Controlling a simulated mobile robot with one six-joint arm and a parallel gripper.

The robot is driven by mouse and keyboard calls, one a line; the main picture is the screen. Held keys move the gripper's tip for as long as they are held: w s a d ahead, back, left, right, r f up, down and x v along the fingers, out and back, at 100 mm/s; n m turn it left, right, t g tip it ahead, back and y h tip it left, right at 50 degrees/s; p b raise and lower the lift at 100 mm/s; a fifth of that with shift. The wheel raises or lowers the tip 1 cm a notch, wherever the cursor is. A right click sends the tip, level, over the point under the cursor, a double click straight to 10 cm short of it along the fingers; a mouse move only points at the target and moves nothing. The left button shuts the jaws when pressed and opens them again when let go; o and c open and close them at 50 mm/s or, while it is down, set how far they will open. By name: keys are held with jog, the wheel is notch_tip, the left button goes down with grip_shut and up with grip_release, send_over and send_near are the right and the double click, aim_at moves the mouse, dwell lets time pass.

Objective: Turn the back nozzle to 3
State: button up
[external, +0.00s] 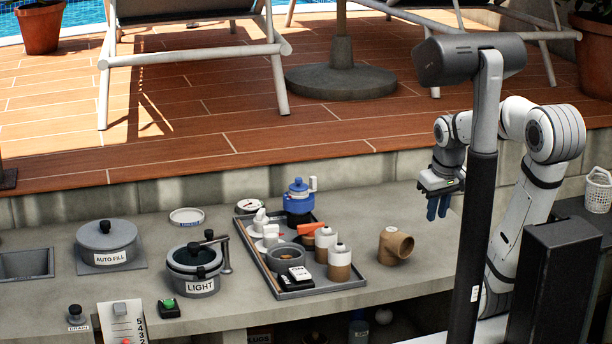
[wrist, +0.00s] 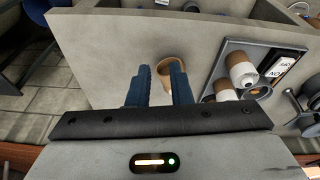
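No part is readably labelled as the back nozzle. A white panel (external: 122,325) with the numbers 5, 4, 3, 2 down its right side stands at the bottom left of the external view, cut off by the edge. A grey knob (external: 120,309) is at its top and an orange piece (external: 126,341) is low on it. A brown elbow pipe (external: 395,246) stands on the counter; it also shows beyond my fingertips in the wrist view (wrist: 171,72). My gripper (external: 438,207) is above the counter's right part, with blue fingers apart and nothing between them (wrist: 161,72).
A grey tray (external: 345,283) holds bottles, a blue-topped pump and a bowl. Left of it are the LIGHT pot (external: 201,286), AUTO FILL pot (external: 110,259) and DRAIN knob (external: 74,312). The counter (external: 425,225) is clear around the elbow.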

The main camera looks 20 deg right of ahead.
jog(key=o, duration=0.4)
jog(key=w+a+r+n, duration=0.1)
jog(key=w+n, duration=0.1)
jog(key=w, duration=0.2)
jog(key=w+a+r+n, duration=0.1)
jog(key=w+n, duration=0.1)
jog(key=w, duration=0.2)
jog(key=w+a+r+n, duration=0.1)
jog(key=w+a+n, duration=0.1)
jog(key=w+n, duration=0.1)
jog(key=shift+w+a+r+h+b, duration=0.1)
jog(key=shift+w+h+b, duration=0.2)
jog(key=shift+w, duration=0.3)
jog(key=shift+c, duration=0.2)
jog(key=n+t+h+b, duration=0.1)
jog(key=n+h+b, duration=0.1)
jog(key=n, duration=1.9)
send_near(261, 211)
jog(key=f, duration=0.1)
jog(key=x, duration=0.7)
jog(key=shift+w+f, duration=0.25)
jog(key=shift+w, duration=0.05)
jog(key=shift+c, duration=0.4)
grip_shut()
